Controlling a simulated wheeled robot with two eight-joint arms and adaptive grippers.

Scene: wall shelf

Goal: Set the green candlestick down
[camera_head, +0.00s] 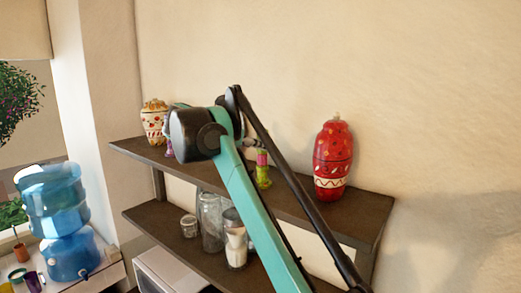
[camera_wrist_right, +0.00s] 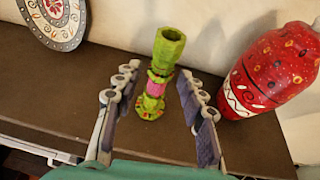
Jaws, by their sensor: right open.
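The green candlestick (camera_wrist_right: 166,52) has a pink band in its middle. In the right wrist view it stands upright on the dark shelf top (camera_wrist_right: 60,85), its base on the board. My right gripper (camera_wrist_right: 157,85) is open, with one finger on each side of the candlestick and gaps visible between. In the head view the candlestick (camera_head: 263,180) shows on the upper shelf board (camera_head: 295,207), just right of my teal arm. My arm hides most of the right gripper there. My left gripper is not in view.
A red patterned vase (camera_head: 333,160) stands to the right, close to the right finger in the wrist view. A cream patterned jar (camera_head: 154,123) is at the left end. A decorated plate (camera_wrist_right: 58,18) is at upper left. Glass jars (camera_head: 211,222) stand on the lower shelf.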

